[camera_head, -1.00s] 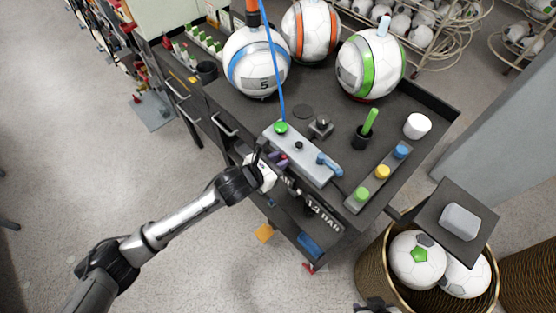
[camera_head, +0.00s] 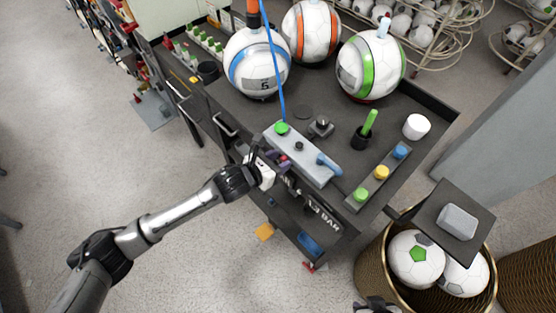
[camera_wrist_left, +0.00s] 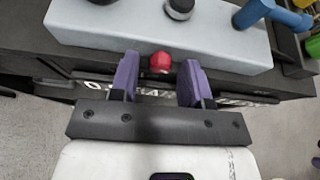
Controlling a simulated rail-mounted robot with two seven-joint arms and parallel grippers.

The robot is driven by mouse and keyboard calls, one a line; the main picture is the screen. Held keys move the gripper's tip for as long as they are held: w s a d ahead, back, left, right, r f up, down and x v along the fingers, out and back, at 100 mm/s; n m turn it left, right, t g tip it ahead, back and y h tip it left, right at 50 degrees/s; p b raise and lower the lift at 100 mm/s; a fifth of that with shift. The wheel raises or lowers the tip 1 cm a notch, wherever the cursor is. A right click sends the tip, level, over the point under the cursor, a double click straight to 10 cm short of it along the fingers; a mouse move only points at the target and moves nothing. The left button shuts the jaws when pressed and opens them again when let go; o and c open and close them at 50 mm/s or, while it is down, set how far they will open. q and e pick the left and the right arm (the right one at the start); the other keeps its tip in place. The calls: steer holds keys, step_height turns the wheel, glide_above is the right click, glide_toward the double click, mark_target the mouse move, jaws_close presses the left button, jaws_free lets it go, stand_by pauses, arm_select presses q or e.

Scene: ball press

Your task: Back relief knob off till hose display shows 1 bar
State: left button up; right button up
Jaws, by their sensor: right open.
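A red knob (camera_wrist_left: 160,62) sits on the front side of the grey valve block (camera_head: 300,153), which lies on the black cart. My left gripper (camera_head: 279,160) is at the front of this block. In the left wrist view its purple fingers (camera_wrist_left: 158,80) stand apart, one on each side of the knob, with a gap showing on both sides. White lettering ending in BAR (camera_head: 324,214) shows on the cart's front; its digits are too blurred to read. A blue hose (camera_head: 275,80) rises from a green fitting on the block. Part of my right gripper (camera_head: 376,304) shows at the bottom edge.
A blue lever (camera_head: 328,165) and a dark knob (camera_head: 299,147) are on the block. Large balls stand at the back of the cart. A bar with green, yellow and blue buttons (camera_head: 381,173) lies to the right. A basket of balls (camera_head: 375,270) stands at the front right.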

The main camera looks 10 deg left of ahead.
arm_select(q)
steer(key=shift+o, duration=0.4)
steer(key=v, duration=1.3)
steer(key=shift+s+a+r, duration=0.2)
steer(key=shift+a+r, duration=0.05)
steer(key=shift+r, duration=0.05)
